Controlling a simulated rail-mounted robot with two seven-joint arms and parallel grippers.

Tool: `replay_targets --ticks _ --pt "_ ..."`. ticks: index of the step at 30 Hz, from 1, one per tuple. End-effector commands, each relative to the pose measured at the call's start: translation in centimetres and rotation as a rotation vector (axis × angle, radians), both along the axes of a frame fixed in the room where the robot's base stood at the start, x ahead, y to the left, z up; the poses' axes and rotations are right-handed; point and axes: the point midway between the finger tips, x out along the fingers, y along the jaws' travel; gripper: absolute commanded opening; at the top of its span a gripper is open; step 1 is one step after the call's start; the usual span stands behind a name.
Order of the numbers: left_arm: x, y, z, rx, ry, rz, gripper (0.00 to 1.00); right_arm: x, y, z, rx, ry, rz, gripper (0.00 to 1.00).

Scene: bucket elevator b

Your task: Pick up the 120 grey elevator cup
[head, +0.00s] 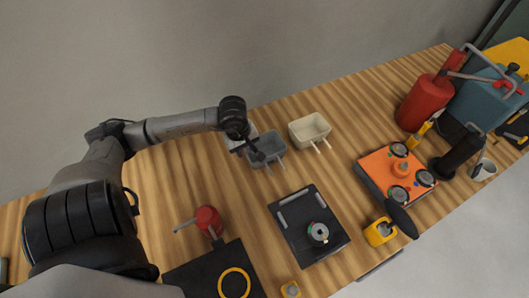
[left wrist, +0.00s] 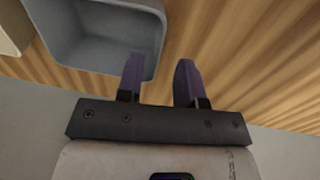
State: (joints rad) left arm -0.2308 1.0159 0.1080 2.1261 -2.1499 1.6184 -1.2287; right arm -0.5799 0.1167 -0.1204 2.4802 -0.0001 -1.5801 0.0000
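The grey elevator cup (head: 268,144) stands on the wooden bench at the back, with two light prongs at its front. In the left wrist view the hollow grey cup (left wrist: 90,45) fills the upper left. My left gripper (left wrist: 160,80) is open there with nothing between its fingertips. The left finger overlaps the cup's near right corner, and the right finger is over bare wood. I cannot tell whether a finger touches the cup. My right gripper is not in view.
A cream cup (head: 310,128) stands close to the right. A black plate with a dial (head: 309,226), an orange box (head: 397,173) and a red extinguisher (head: 424,102) stand farther right. A red device (head: 207,220) is in front.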

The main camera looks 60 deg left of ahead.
Motion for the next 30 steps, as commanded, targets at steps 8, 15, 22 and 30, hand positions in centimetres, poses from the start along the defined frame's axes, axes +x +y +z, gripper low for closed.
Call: replay_targets --ticks 8,15,22,30 --pt "0.2 -0.2 -1.4 -0.003 -0.001 0.003 0.34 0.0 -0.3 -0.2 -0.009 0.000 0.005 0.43" --pt "0.6 -0.7 -4.4 -0.004 -0.001 0.003 0.34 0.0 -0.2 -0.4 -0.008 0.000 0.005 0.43" --pt "0.8 -0.6 -5.9 0.000 -0.001 0.001 0.34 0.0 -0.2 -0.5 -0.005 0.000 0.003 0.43" --pt "0.8 -0.6 -5.9 0.001 -0.001 0.000 0.31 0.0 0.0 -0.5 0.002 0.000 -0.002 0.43"
